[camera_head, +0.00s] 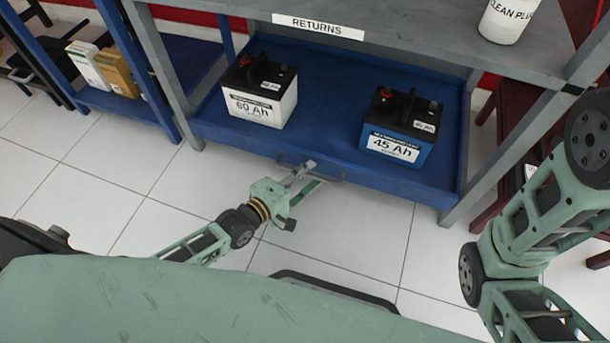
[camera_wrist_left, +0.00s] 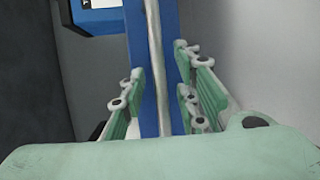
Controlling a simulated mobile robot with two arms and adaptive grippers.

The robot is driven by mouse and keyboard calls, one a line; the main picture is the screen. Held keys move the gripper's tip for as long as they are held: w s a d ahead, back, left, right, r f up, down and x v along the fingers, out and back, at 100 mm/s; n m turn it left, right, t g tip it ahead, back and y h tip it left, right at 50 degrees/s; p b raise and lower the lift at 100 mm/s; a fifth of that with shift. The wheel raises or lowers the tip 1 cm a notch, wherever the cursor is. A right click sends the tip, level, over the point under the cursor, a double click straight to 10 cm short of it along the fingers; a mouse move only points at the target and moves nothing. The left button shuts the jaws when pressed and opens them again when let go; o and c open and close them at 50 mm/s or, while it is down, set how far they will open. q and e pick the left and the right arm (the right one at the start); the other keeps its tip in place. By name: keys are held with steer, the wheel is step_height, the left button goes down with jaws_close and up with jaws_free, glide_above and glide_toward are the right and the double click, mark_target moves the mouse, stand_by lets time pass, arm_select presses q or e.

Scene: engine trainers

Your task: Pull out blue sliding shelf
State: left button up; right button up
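The blue sliding shelf (camera_head: 320,150) is the low blue tray under the grey bench. It carries a white 60 Ah battery (camera_head: 262,92) and a blue 45 Ah battery (camera_head: 398,128). A thin grey handle (camera_head: 335,179) runs along its front edge. My left gripper (camera_head: 308,178) is at the handle. In the left wrist view, the handle (camera_wrist_left: 152,50) passes between the parted fingers of my left gripper (camera_wrist_left: 163,100), with the blue shelf front (camera_wrist_left: 136,40) behind it. A gap shows on the left finger's side; contact is unclear. My right gripper is out of view.
Grey bench legs (camera_head: 165,60) flank the shelf. A "RETURNS" label (camera_head: 318,26) and a white container (camera_head: 508,18) are above. A blue rack (camera_head: 130,100) with boxes stands left. Tiled floor (camera_head: 130,210) before the shelf is clear apart from my own body.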

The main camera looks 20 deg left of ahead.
arm_select(q)
jaws_close()
stand_by(0.6)
